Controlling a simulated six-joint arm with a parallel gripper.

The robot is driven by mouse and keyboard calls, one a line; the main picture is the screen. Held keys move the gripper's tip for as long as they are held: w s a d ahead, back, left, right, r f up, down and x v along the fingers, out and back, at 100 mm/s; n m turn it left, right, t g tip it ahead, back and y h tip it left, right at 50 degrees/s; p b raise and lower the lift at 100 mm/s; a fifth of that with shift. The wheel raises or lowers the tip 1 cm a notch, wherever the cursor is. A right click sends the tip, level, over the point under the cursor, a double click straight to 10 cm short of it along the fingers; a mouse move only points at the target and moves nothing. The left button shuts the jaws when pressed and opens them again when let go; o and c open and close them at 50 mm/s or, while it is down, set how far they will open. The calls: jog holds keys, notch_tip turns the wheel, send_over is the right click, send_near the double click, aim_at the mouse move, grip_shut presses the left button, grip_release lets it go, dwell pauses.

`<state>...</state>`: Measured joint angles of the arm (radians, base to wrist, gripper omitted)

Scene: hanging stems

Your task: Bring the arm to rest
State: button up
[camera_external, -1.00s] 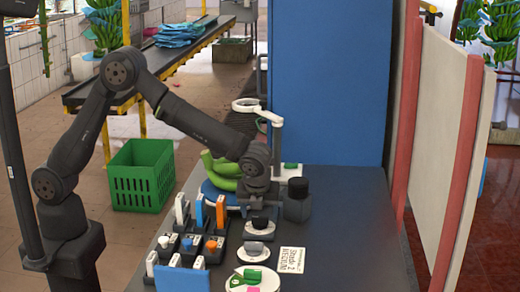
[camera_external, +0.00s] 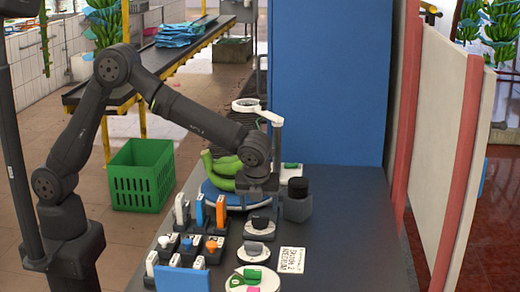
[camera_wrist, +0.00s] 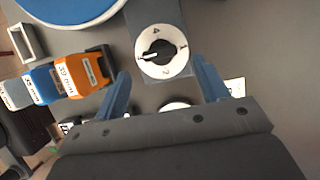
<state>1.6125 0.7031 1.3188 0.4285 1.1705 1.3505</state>
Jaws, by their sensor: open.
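My gripper (camera_external: 258,190) hangs at the end of my bent arm, above the dark bench. In the wrist view my gripper (camera_wrist: 163,88) shows two blue fingers spread apart with nothing between them. A white numbered dial with a black knob (camera_wrist: 160,50) lies beyond the fingertips in that view, apart from them. In the external view a dark-knobbed dial (camera_external: 259,224) sits just below my gripper, with a gap between.
Green bananas (camera_external: 222,170) lie on a blue round plate behind my gripper. A dark jar (camera_external: 298,200) stands close on its right. Orange and blue labelled blocks (camera_wrist: 82,72) stand to the left. A ring-topped stand (camera_external: 277,140) and blue panel (camera_external: 330,80) are behind.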

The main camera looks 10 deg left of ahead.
aim_at(260, 217)
jog(key=v, duration=1.2)
jog(key=x, duration=1.7)
jog(key=shift+f, duration=0.25)
jog(key=n+y, duration=0.1)
jog(key=n, duration=0.3)
jog(key=shift+d+r+y, duration=0.1)
jog(key=shift+d+y, duration=0.05)
jog(key=shift+y, duration=0.25)
jog(key=n, duration=0.2)
jog(key=n+g+y, duration=0.1)
jog(key=n, duration=0.2)
jog(key=shift+w+d+n+g+y, duration=0.1)
jog(key=shift+w+n+g+y, duration=0.05)
jog(key=shift+n+g+y, duration=0.15)
jog(key=n+g, duration=0.1)
jog(key=n, duration=0.3)
jog(key=shift+w+y, duration=0.1)
jog(key=shift+y, duration=0.2)
jog(key=n+g, duration=0.2)
jog(key=n, duration=0.2)
jog(key=shift+y, duration=0.3)
